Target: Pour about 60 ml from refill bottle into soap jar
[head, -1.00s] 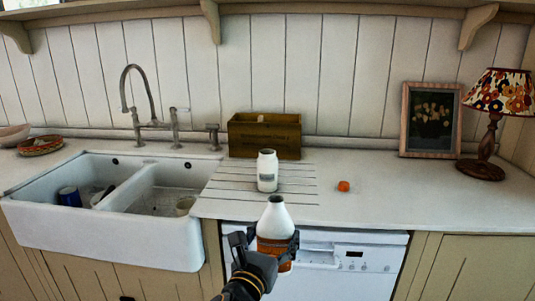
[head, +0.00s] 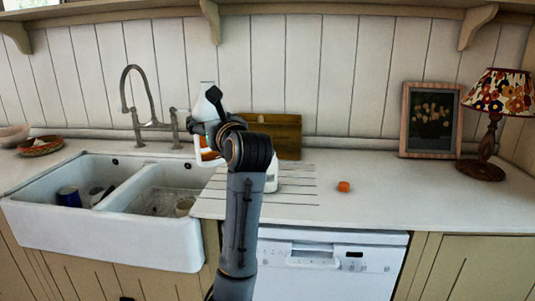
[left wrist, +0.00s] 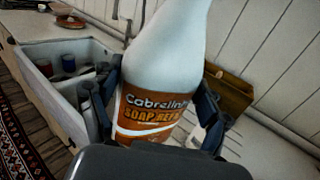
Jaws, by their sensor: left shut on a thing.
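The refill bottle (head: 207,104) is white with an orange label. In the left wrist view the bottle (left wrist: 165,60) fills the middle, its label reading in part "SOAP REF". My left gripper (head: 202,128) is shut around the bottle's label zone and holds it roughly upright, up and left of the soap jar. The soap jar (head: 272,178) is white and stands on the grooved counter. My left arm hides most of it, including its mouth in the head view. The bottle's opening is too small to judge, and no liquid stream shows. My right gripper is not in view.
A wooden box (head: 288,135) stands behind the jar against the wall. The double sink (head: 100,228) and its tap (head: 128,95) are to the left. A small orange object (head: 343,186) lies on the counter. A framed picture (head: 430,118) and lamp (head: 487,145) stand right.

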